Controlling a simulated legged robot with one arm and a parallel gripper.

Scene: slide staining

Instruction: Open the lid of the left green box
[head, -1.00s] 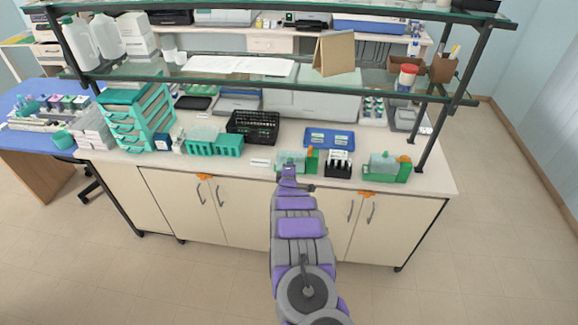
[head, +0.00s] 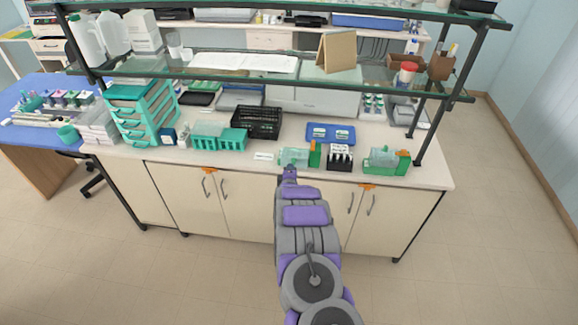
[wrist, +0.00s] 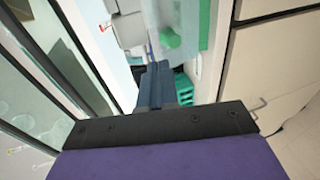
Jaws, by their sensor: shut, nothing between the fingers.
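The left green box (head: 295,157) stands near the front edge of the bench, with a pale see-through body, a green end at its right and an orange piece on top. Its lid looks down, though it is small in the picture. A similar right green box (head: 384,160) stands further right. My gripper (head: 290,172) is just in front of the left box, at the bench edge; I cannot tell whether it touches. In the wrist view my gripper (wrist: 157,82) is shut and empty, with blurred green and see-through parts beyond it.
A black rack (head: 339,158) stands close to the right of the left box. A blue tray (head: 331,134) lies behind it. A black basket (head: 257,121) and teal racks (head: 218,138) are to the left. A glass shelf (head: 270,76) hangs over the bench.

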